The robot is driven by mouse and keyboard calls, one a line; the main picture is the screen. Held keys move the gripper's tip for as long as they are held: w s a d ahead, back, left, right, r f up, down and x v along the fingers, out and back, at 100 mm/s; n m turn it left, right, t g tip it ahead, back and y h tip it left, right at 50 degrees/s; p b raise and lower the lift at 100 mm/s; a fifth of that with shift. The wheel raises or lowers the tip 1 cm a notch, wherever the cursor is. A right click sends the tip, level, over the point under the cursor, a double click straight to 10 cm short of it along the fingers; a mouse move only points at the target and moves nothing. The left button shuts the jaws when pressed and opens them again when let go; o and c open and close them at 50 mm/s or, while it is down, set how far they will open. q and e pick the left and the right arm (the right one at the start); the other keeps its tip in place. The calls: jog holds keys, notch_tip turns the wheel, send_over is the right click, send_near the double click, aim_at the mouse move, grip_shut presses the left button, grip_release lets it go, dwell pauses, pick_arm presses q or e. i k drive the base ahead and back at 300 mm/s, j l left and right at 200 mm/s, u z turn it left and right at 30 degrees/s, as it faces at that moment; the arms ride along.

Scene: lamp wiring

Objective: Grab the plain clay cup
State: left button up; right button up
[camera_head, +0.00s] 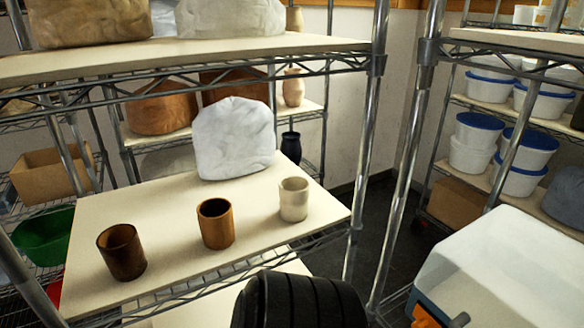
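Three cups stand upright in a slanting row on the middle shelf board (165,205). The left cup (121,252) is dark brown. The middle cup (215,223) is orange-brown with a dark inside. The right cup (293,199) is pale cream and stands nearest the shelf's right end. I cannot tell for certain which of them is the plain clay cup. The cups stand apart from each other, and nothing holds them. Neither of my grippers is in view.
A whitish wrapped lump (234,139) stands behind the cups. An upper shelf (200,57) hangs over them, and a metal post (369,130) rises at the right. A black ridged object (297,302) and a white box-like object (500,265) fill the lower foreground.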

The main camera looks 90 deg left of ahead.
aim_at(124, 254)
jog(key=u, duration=3.2)
